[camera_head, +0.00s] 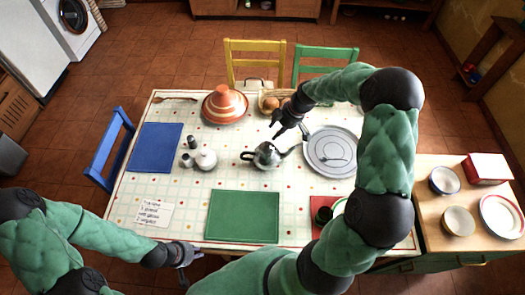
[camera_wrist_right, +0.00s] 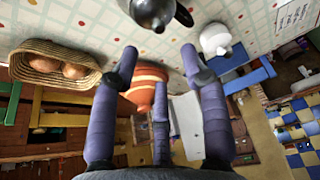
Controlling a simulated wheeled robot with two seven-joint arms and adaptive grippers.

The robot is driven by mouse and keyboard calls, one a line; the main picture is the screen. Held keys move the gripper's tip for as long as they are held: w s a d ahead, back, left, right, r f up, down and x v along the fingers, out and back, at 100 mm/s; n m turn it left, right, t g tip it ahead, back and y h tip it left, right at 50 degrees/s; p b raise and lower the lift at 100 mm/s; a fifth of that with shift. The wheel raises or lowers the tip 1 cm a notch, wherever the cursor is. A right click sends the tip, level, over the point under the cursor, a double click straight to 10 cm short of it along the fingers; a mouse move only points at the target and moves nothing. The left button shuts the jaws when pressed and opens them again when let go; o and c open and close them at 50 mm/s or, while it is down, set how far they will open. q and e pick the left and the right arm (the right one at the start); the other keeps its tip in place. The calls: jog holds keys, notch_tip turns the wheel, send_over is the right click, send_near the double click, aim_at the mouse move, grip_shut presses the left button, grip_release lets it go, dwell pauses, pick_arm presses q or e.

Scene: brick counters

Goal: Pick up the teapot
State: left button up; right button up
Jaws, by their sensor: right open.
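The teapot (camera_head: 266,155) is dark grey metal with a black handle and stands upright on the tablecloth near the table's middle. It also shows at the top of the right wrist view (camera_wrist_right: 152,10), cut off by the frame edge. My right gripper (camera_head: 279,126) is just beyond the teapot in the head view, apart from it. Its fingers are spread and empty in the right wrist view (camera_wrist_right: 158,62). My left gripper (camera_head: 185,262) is at the table's front edge, far from the teapot; its finger opening is too small to tell.
Around the teapot are a white sugar pot (camera_head: 206,160), an orange tagine (camera_head: 226,104), a bread basket (camera_head: 268,104) and a grey round tray (camera_head: 331,152). A green placemat (camera_head: 243,217) lies bare in front. A wooden side counter (camera_head: 433,188) holds bowls at the right.

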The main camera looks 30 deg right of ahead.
send_over(268, 142)
jog(key=s+d, duration=0.1)
jog(key=s, duration=0.1)
notch_tip(268, 142, down, 4)
jog(key=shift+s+d+f, duration=0.1)
jog(key=shift+w+x, duration=0.15)
jog(key=shift+x, duration=1.2)
jog(key=shift+w+x, duration=0.15)
jog(key=shift+x, duration=1.2)
jog(key=shift+d, duration=0.15)
grip_shut()
